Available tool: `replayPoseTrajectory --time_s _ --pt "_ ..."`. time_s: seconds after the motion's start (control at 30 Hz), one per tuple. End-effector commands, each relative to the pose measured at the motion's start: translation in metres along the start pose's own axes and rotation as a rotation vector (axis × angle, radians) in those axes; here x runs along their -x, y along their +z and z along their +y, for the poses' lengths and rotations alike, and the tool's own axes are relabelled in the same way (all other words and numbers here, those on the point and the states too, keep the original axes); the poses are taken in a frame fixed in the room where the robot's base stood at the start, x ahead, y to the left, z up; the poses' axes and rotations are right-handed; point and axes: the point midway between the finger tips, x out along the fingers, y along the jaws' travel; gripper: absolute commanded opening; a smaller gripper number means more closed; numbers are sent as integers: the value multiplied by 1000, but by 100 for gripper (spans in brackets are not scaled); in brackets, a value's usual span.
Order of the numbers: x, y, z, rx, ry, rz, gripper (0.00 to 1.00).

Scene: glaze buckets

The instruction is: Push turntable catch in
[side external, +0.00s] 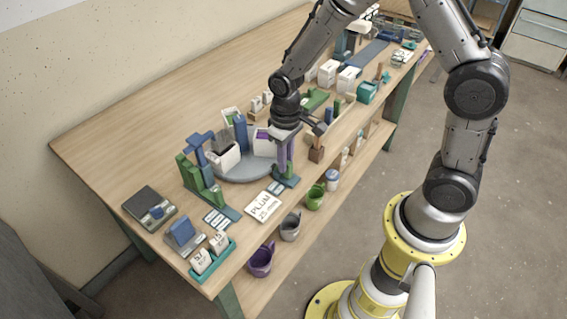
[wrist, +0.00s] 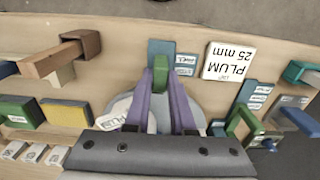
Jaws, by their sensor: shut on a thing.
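My gripper (side external: 284,165) reaches down at the front edge of the grey round turntable (side external: 243,174). In the wrist view, the two purple fingers of my gripper (wrist: 172,76) are shut on a green upright piece (wrist: 178,100), which looks like the turntable catch. The catch stands on a blue base with a small label (wrist: 187,60), at the turntable's rim. The base also shows in the side view (side external: 290,181). Whether the catch touches the disc is hidden.
A white card reading PLUM 25 mm (side external: 263,206) lies beside the catch. A green and blue stand (side external: 203,180) is to the left. A brown block (side external: 316,154) is to the right. Buckets (side external: 261,260) sit on the lower shelf. The table's back left is clear.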

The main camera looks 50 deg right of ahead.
Motion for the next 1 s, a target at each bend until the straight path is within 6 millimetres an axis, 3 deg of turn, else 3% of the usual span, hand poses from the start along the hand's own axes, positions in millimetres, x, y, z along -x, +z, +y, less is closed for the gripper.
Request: replayPoseTrajectory --time_s 0.53,0.9,0.93,1.0 --pt "1 -16 0 0 -1 5 0" --pt "1 -18 0 0 -1 6 0" --pt "1 -18 0 0 -1 6 26" --pt "1 -18 0 0 -1 6 38"
